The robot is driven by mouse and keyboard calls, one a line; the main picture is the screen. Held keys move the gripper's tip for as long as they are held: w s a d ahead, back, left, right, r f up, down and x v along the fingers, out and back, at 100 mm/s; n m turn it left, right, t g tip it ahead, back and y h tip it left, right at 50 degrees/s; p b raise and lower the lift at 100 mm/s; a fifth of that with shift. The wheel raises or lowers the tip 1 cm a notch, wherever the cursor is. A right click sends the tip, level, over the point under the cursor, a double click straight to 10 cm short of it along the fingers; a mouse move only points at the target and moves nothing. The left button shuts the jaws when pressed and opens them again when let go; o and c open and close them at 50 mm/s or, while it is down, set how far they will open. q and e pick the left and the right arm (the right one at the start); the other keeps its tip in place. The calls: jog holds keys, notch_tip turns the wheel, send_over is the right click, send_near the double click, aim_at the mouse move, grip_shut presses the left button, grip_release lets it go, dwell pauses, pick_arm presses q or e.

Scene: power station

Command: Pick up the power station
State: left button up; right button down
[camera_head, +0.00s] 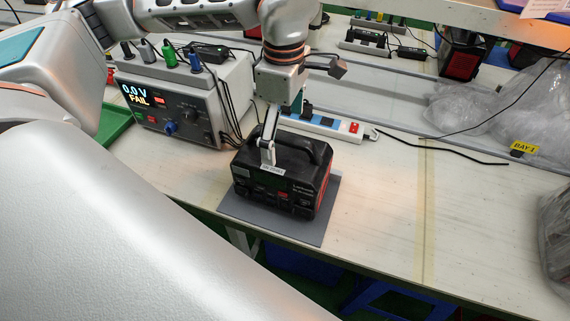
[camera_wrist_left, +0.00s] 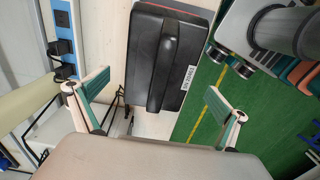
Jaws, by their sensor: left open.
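The power station (camera_head: 283,180), a black box with a top handle and red side trim, sits upright on a grey mat (camera_head: 325,213) near the bench's front edge. My left gripper (camera_head: 269,147) comes down from above, over its top. In the left wrist view the power station (camera_wrist_left: 190,60) lies ahead between the two spread fingers, with its handle (camera_wrist_left: 162,65) running up the picture. The left gripper (camera_wrist_left: 158,88) is open and empty, its fingers apart from the handle. My right gripper does not show.
A grey tester (camera_head: 185,112) reading "FAIL" stands close by on the left, with cables. A white power strip (camera_head: 320,122) lies behind the power station. Plastic bags (camera_head: 480,110) lie at the right. The bench (camera_head: 385,200) right of the mat is clear.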

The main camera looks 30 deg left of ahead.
aim_at(283, 150)
pick_arm(q)
jog(key=shift+a+f, duration=0.15)
jog(key=shift+f, duration=3.2)
jog(key=shift+f, duration=0.25)
jog(key=c, duration=1.6)
jog(key=shift+r, duration=0.15)
jog(key=c, duration=0.3)
